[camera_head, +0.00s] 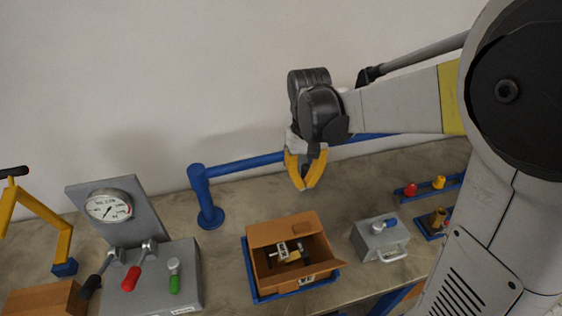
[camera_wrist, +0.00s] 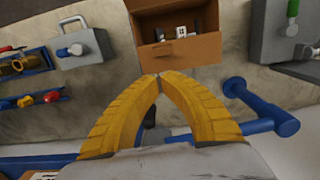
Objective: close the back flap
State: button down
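The open brown cardboard box (camera_head: 288,281) sits in a blue tray (camera_head: 251,277) on the bench. Its back flap (camera_head: 282,229) stands up along the rear edge, open. Metallic and white contents (camera_head: 287,250) show inside. In the wrist view the box is at the top, with the brown back panel (camera_wrist: 182,50) facing my gripper (camera_wrist: 160,76); where flap and wall divide is unclear there. My gripper (camera_head: 305,187), with yellow fingers, is above and behind the box. Its fingertips meet with nothing between them, and it looks apart from the flap.
A blue rail (camera_head: 250,163) on a post runs behind the box. A grey gauge stand with levers (camera_head: 150,278) is at left, a grey handled case (camera_head: 380,238) at right. Blue racks with small coloured parts (camera_head: 428,188) lie farther right. Bare bench lies behind the box.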

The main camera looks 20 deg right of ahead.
aim_at(304, 223)
jog(key=f+b, duration=0.1)
jog(key=f, duration=0.3)
jog(key=s+f+b, duration=0.1)
jog(key=f, duration=0.4)
jog(key=f+b, duration=0.1)
jog(key=f, duration=0.3)
jog(key=shift+s+f, duration=0.15)
jog(key=shift+f, duration=0.2)
jog(key=shift+s+f+b, duration=0.25)
jog(key=shift+f+b, duration=0.6)
jog(key=shift+b, duration=0.05)
jog(key=shift+s+t, duration=0.2)
jog(key=shift+t, duration=0.4)
